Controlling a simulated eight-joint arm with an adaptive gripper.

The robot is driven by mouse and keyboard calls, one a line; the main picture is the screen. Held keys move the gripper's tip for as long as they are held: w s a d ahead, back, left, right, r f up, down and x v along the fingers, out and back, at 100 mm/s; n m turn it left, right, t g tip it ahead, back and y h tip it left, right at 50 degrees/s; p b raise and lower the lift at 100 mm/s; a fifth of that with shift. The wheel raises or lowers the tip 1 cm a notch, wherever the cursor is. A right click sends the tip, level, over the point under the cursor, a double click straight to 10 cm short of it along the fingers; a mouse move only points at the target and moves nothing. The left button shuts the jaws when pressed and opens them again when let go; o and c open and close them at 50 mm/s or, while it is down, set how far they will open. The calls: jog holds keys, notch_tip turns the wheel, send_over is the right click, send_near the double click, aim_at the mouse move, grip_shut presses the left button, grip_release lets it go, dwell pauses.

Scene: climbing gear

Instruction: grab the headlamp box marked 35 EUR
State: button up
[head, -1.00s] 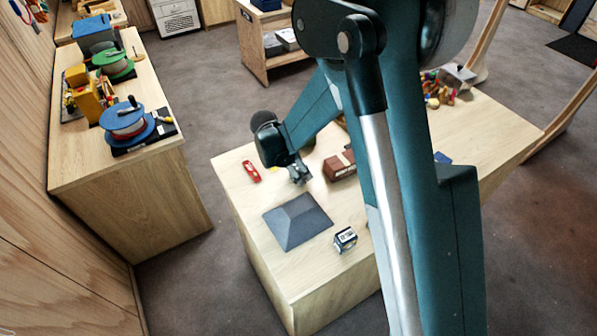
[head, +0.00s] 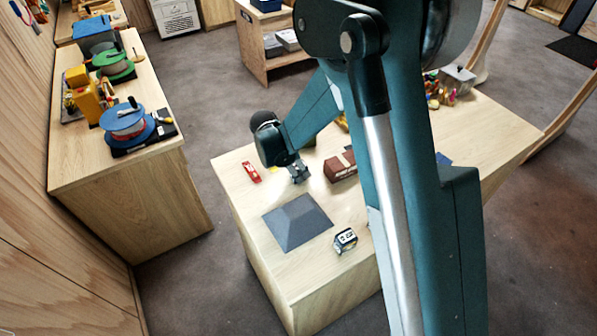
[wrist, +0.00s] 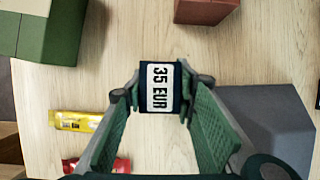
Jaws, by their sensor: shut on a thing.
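The headlamp box (wrist: 160,86) is small and dark, with a white label reading 35 EUR facing the wrist camera. It sits between the fingertips of my gripper (wrist: 160,94), one finger on each side, and the fingers are shut on it. In the head view my gripper (head: 298,173) is low over the near table, and the box in it is mostly hidden. A second small dark box with a white label (head: 345,240) stands near the table's front edge; its writing is too small to read.
A grey sloped block (head: 297,222) lies in front of my gripper, a brown-red box (head: 340,166) to its right. A red packet (head: 251,172) and a yellow packet (wrist: 75,121) lie nearby. A green block (wrist: 50,30) is at the wrist view's upper left.

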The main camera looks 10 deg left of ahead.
jog(key=shift+r+b, duration=0.3)
jog(key=shift+r, duration=4.6)
jog(key=shift+d, duration=0.1)
